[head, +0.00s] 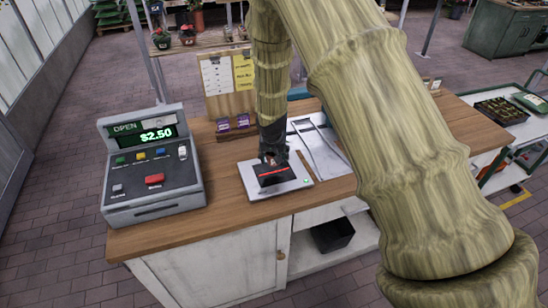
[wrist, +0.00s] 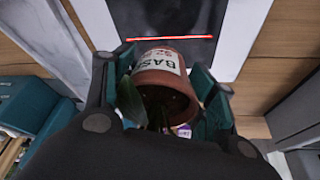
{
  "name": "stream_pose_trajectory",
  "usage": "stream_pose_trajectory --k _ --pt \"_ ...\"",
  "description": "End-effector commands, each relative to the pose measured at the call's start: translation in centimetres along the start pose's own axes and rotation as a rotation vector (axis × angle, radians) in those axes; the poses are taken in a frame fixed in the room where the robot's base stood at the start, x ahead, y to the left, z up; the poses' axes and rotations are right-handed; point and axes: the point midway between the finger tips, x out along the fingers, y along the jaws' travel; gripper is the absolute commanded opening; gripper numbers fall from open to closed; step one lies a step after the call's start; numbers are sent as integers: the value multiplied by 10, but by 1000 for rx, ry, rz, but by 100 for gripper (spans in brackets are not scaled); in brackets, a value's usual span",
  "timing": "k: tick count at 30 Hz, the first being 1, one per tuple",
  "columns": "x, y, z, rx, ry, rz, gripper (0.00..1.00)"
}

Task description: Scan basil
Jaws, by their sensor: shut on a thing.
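The basil is in a small terracotta pot (wrist: 172,82) with a white label reading "BAS…" in the wrist view. Green leaves (wrist: 131,101) hang from its near side. My gripper (wrist: 160,88) is shut on the pot, with a finger on each side. The scanner (head: 299,183) is a pale plate with a dark window and a red line, set on the wooden counter. In the head view my gripper (head: 271,155) is over the scanner's back part and mostly hides the pot. In the wrist view the pot's label side faces the scanner window (wrist: 163,22); the exact gap is unclear.
A grey cash register (head: 152,165) showing "OPEN" and "$2.50" stands left on the wooden counter (head: 228,190). A metal tray (head: 325,155) lies right of the scanner. Small purple packets (head: 233,123) and a notice board (head: 228,80) are behind.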

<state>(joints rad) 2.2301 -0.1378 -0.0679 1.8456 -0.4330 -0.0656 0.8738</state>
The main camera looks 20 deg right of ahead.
Motion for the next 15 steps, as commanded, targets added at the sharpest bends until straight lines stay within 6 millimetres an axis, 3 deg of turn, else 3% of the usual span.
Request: stream_pose_trajectory --k 15 --pt "-48 1 -19 2 1 -1 29"
